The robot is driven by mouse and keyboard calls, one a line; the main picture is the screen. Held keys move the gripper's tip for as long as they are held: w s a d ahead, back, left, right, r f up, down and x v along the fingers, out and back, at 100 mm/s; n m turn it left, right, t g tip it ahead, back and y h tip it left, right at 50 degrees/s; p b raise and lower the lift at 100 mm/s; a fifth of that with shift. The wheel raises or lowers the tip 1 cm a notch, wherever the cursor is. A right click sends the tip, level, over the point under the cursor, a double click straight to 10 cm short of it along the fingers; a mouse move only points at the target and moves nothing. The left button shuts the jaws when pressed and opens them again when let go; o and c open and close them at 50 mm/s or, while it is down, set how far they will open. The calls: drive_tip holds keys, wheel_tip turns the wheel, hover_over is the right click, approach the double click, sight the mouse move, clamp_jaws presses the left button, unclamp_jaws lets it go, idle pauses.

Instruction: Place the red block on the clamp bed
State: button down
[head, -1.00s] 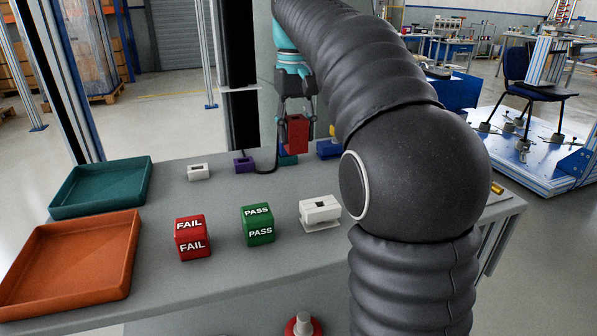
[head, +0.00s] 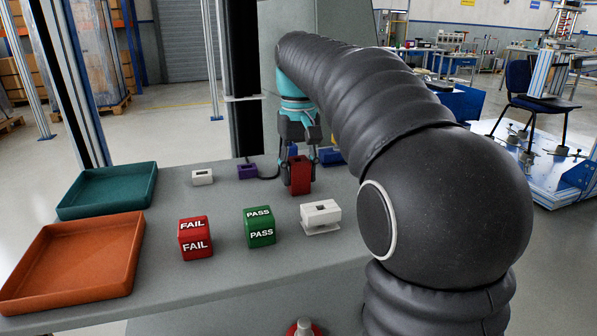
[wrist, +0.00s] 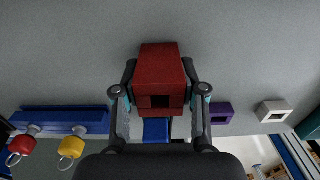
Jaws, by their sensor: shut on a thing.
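The red block (head: 299,178) is a small upright box with a square hole. My gripper (head: 297,163) is shut on it, with a finger on each side. In the wrist view the red block (wrist: 160,75) sits between the fingertips of my gripper (wrist: 160,92). It is low over the grey table; I cannot tell whether it touches the top. A white slotted fixture (head: 321,214) stands on the table in front and to the right of the block. I cannot tell for certain whether this is the clamp bed.
A red FAIL cube (head: 195,238) and green PASS cube (head: 260,227) stand nearer. Purple (head: 247,171) and white (head: 202,177) blocks are behind left. Teal (head: 108,192) and orange (head: 75,255) trays lie left. A blue block (wrist: 156,130) shows beyond the held block.

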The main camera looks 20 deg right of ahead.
drive_tip(key=c, duration=1.1)
unclamp_jaws()
drive_tip(key=shift+f, duration=0.1)
drive_tip(key=o, duration=0.5)
drive_tip(key=shift+c, duration=0.2)
